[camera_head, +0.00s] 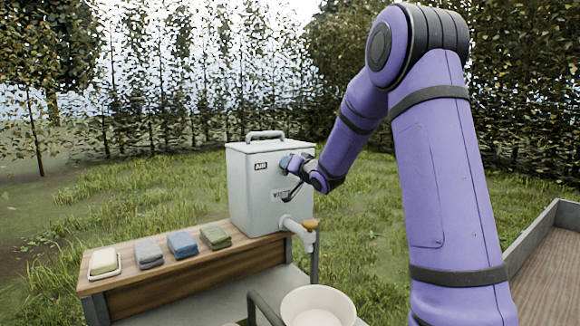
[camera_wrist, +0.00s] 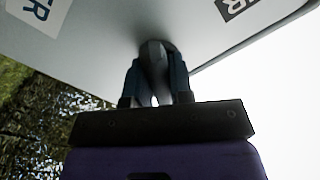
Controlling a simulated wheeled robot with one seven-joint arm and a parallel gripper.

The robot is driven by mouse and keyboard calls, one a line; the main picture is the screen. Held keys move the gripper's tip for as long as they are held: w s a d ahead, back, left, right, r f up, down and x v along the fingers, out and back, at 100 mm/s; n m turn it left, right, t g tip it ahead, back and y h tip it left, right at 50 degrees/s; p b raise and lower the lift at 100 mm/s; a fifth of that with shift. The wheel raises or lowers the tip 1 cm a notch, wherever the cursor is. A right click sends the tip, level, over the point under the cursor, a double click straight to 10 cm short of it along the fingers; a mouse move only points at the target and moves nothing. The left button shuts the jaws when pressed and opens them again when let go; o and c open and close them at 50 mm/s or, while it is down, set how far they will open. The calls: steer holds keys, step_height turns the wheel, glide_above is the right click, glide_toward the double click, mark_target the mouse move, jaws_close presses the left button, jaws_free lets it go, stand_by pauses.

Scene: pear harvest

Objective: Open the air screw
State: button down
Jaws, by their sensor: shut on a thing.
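A pale grey water container (camera_head: 255,190) with a top handle stands on the wooden bench. Its front has a dark "AIR" label (camera_head: 260,166) and a lower label that my gripper partly covers. The air screw is a blue-grey knob (camera_head: 290,162) to the right of the "AIR" label. My gripper (camera_head: 291,172) is at the container's upper front, at the knob. In the wrist view, my gripper (camera_wrist: 154,85) has its two fingers on either side of the grey knob (camera_wrist: 153,58), shut on it. The knob's turn position cannot be told.
A soap dish (camera_head: 104,263) and several folded cloths (camera_head: 182,244) lie on the bench (camera_head: 190,275). A wooden-floored bed (camera_head: 550,260) is at right.

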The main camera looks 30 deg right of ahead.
steer(key=n, duration=0.6)
steer(key=shift+f, duration=0.1)
steer(key=shift+n, duration=0.4)
steer(key=c, duration=1)
jaws_free()
steer(key=shift+s, duration=0.1)
steer(key=s, duration=1)
steer(key=shift+s+d, duration=0.2)
steer(key=shift+s, duration=0.1)
